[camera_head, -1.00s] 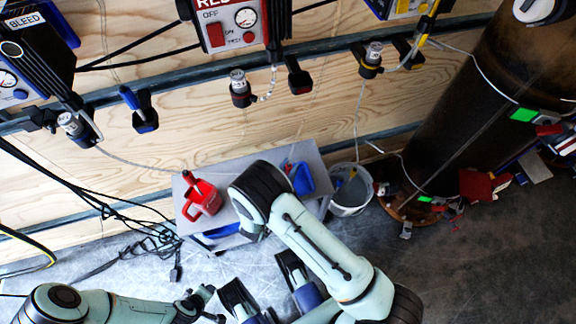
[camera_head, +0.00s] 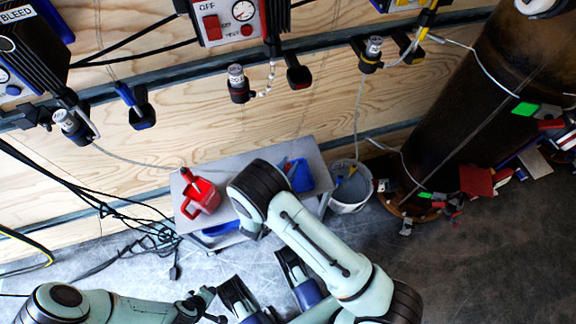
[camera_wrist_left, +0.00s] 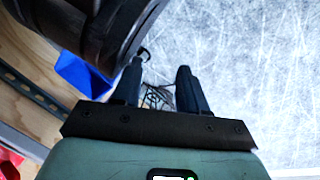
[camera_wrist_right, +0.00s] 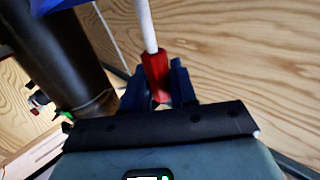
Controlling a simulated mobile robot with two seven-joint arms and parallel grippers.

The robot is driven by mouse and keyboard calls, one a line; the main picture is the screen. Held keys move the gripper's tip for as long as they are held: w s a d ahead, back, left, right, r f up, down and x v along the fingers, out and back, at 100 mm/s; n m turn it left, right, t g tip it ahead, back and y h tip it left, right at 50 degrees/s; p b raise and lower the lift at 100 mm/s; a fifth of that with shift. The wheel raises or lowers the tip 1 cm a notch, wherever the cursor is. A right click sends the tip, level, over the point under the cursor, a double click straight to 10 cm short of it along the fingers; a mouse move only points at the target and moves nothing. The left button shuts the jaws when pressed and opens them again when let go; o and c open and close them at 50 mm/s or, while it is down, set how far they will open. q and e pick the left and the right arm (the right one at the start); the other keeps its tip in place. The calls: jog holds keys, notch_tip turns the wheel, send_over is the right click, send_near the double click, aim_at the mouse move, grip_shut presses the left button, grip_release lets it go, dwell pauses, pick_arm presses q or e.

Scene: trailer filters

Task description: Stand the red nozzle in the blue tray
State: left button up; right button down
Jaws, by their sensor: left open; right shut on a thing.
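The red nozzle (camera_wrist_right: 156,72) with its white stem is between the fingers of my right gripper (camera_wrist_right: 158,78), which is shut on it. The stem points away from the gripper, towards the top of the right wrist view. The blue tray (camera_head: 306,178) stands on the right part of the small grey table, partly covered by my right arm. Small red and blue details show at its left side, too small to tell apart. In the head view my arm hides the nozzle. My left gripper (camera_wrist_left: 160,85) is open and empty, low at the left in the head view (camera_head: 212,304).
A red jug (camera_head: 200,196) stands on the left of the grey table (camera_head: 240,163). A white bucket (camera_head: 352,190) stands right of it, then a large dark tank (camera_head: 450,110) with clutter at its base. Cables (camera_head: 150,235) lie on the floor at left. Panels and fittings line the wooden wall.

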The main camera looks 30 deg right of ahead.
pick_arm(q)
jog(key=shift+f, duration=0.2)
pick_arm(e)
jog(key=shift+f, duration=0.3)
jog(key=c, duration=0.8)
grip_release()
pick_arm(q)
jog(key=shift+t, duration=0.6)
jog(key=w+r, duration=0.1)
jog(key=w+r+p, duration=0.1)
jog(key=w+r, duration=0.1)
jog(key=shift+d+r+p, duration=0.25)
jog(key=shift+p, duration=0.1)
pick_arm(e)
jog(key=v, duration=1.3)
jog(key=shift+a, duration=0.25)
pick_arm(q)
jog(key=shift+s, duration=0.1)
